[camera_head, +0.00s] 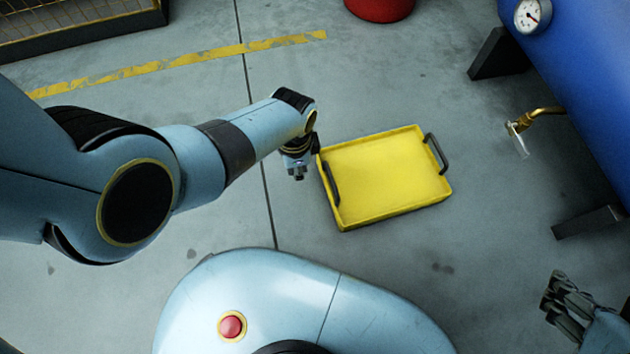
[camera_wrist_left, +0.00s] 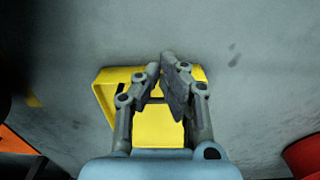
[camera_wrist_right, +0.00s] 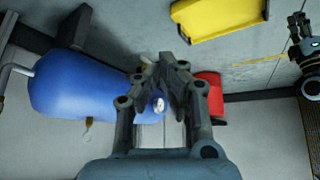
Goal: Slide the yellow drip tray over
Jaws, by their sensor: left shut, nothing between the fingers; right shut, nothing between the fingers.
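The yellow drip tray (camera_head: 385,175) lies flat on the grey floor, with a dark handle at its left end and one at its right end. It also shows in the left wrist view (camera_wrist_left: 106,82) behind the fingers, and at the top of the right wrist view (camera_wrist_right: 210,18). My left gripper (camera_head: 297,174) is shut and empty, just left of the tray's left end; I cannot tell whether it touches. Its fingers show in the left wrist view (camera_wrist_left: 166,72). My right gripper (camera_head: 562,297) is shut and empty at the lower right, well apart from the tray.
A blue tank (camera_head: 590,85) with a gauge (camera_head: 532,14) and dark feet stands at the right. Its brass tap (camera_head: 540,114) points toward the tray. A red container (camera_head: 380,8) stands at the back. A yellow floor line (camera_head: 180,63) runs at upper left. Floor around the tray is clear.

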